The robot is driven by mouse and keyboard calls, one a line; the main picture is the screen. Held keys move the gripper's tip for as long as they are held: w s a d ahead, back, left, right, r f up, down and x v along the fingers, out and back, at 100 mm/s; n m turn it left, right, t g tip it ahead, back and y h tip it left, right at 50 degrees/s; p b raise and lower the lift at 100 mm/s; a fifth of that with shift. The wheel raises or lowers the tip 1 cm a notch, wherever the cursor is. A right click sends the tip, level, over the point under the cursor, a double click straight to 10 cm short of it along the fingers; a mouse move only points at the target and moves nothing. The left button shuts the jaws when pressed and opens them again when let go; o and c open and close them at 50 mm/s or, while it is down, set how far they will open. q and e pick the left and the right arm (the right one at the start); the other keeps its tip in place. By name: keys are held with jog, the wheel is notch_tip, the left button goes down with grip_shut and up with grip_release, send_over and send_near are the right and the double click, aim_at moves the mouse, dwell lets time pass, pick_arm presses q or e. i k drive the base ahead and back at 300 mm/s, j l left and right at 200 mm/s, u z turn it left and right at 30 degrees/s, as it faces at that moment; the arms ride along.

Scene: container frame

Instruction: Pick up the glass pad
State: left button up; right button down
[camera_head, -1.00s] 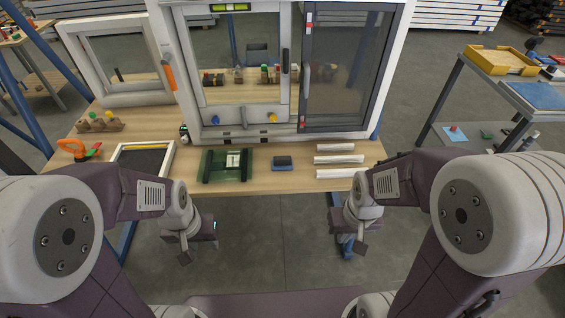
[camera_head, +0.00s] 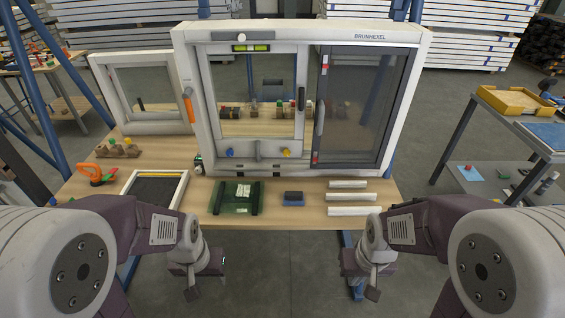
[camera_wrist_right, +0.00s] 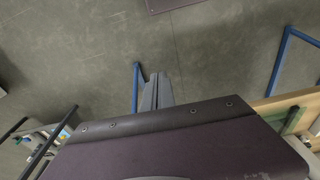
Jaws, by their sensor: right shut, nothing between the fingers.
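A dark green glass plate (camera_head: 236,198) with two dark bars and a white label lies flat on the wooden bench, near its front edge. A small blue block with a dark top (camera_head: 293,198) lies just right of it. I cannot tell for certain which of the two is the glass pad. My left gripper (camera_head: 192,293) hangs below and in front of the bench, apart from both; its jaw opening is unclear. My right gripper (camera_head: 372,292) hangs in front of the bench, further right. In the right wrist view its fingers (camera_wrist_right: 156,92) are shut and empty, above the floor.
A white window frame (camera_head: 300,28) stands behind the plate and block. Three white strips (camera_head: 350,197) lie on the right. A black tray with a pale rim (camera_head: 183,191) and orange-handled clamp (camera_head: 95,172) lie on the left. Floor in front of the bench is clear.

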aim_at(291, 198)
jog(key=i+l+u, duration=0.2)
jog(key=u, duration=0.2)
jog(key=i+l+u, duration=0.2)
jog(key=u, duration=0.2)
jog(key=i+l+u, duration=0.1)
jog(key=l+u, duration=0.35)
jog(key=i+l+u, duration=0.1)
jog(key=l+u, duration=0.3)
